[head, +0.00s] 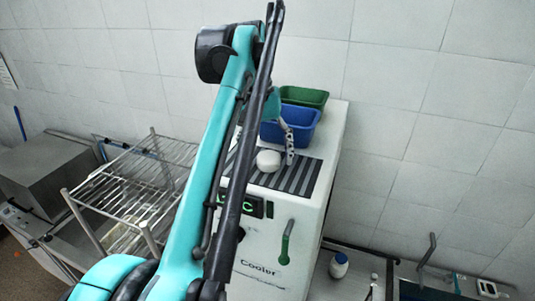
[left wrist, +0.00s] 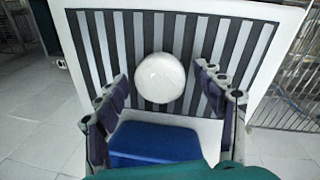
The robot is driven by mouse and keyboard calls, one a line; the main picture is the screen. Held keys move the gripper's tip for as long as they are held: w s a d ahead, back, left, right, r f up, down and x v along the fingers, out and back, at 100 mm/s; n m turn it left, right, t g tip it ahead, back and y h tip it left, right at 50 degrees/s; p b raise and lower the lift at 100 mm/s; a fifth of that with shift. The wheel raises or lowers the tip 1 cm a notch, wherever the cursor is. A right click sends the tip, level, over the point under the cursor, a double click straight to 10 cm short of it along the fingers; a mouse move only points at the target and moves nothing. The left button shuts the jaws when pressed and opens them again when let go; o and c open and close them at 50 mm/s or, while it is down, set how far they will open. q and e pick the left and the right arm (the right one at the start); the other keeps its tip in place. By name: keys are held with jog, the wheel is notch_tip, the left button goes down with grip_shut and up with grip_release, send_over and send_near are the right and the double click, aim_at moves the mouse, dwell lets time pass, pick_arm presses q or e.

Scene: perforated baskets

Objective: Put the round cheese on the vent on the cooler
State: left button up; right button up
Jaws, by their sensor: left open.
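The round white cheese (head: 268,160) sits on the dark striped vent (head: 300,178) on top of the white cooler (head: 270,270). In the left wrist view the cheese (left wrist: 160,78) lies near the middle of the vent (left wrist: 275,45), with stripes showing around it. My left gripper (head: 288,143) is open and empty, just behind and right of the cheese in the head view. In the left wrist view its fingers (left wrist: 162,82) spread on either side of the cheese, with gaps between. My left arm hides part of the vent and cooler. My right gripper is not in view.
A blue basket (head: 291,126) and a green basket (head: 304,96) stand on the cooler behind the vent. The blue basket is close to my left gripper. A wire rack (head: 130,185) stands left of the cooler.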

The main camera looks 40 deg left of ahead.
aim_at(260, 155)
pick_arm(q)
notch_tip(260, 155, up, 12)
jog(key=a, duration=0.1)
jog(key=shift+s+a, duration=0.2)
jog(key=shift+s, duration=0.25)
jog(key=shift+r, duration=0.1)
